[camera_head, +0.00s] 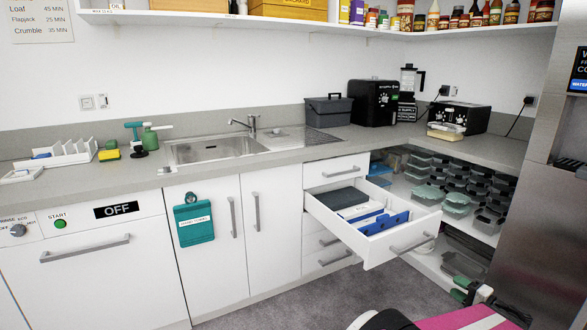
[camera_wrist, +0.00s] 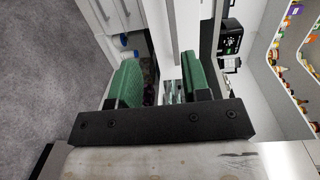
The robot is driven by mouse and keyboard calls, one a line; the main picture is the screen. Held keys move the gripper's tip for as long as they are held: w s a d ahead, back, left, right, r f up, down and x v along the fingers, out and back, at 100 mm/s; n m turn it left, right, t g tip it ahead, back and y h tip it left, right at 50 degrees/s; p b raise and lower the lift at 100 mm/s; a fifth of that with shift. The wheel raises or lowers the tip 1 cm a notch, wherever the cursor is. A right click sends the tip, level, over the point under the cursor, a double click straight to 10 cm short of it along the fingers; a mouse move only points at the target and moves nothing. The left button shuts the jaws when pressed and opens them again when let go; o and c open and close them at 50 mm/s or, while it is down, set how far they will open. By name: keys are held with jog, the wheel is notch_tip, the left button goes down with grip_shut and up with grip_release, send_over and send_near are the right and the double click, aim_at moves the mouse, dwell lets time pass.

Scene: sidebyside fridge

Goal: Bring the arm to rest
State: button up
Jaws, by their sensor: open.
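My gripper (camera_wrist: 160,68) shows in the wrist view with its two green pads wide apart and nothing held between them. In the head view, parts of my arm show at the bottom right, in front of the open lower shelves (camera_head: 452,262). An open white drawer (camera_head: 385,248) is to the left of my arm, pulled out from the counter. It holds a dark grey item (camera_head: 343,197) and blue and white items (camera_head: 384,223). The wrist view is turned on its side, and the gripper appears apart from the furniture.
The counter (camera_head: 100,180) holds a sink (camera_head: 215,148), a dark grey bin (camera_head: 328,110) and black appliances (camera_head: 374,103). Several plastic tubs (camera_head: 457,198) fill the corner shelf. A steel fridge (camera_head: 545,220) stands at the right. Grey floor (camera_head: 290,295) is clear in front of the cabinets.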

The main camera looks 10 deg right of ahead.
jog(key=w+a+f+n+g+y, duration=0.15)
jog(key=w+a+g, duration=0.25)
jog(key=a, duration=0.4)
jog(key=w+a+f+n+g, duration=0.2)
jog(key=w+a+n+g, duration=0.15)
jog(key=a, duration=0.35)
jog(key=w+a+f+n+g, duration=0.1)
jog(key=w+a+f+g, duration=0.1)
jog(key=w+a+g, duration=0.45)
jog(key=w+a+n+g+h, duration=0.1)
jog(key=a+n+h, duration=0.6)
jog(key=a, duration=1.6)
jog(key=shift+w+a+g+h, duration=0.25)
jog(key=shift+a+g+h, duration=0.15)
jog(key=shift+h, duration=0.25)
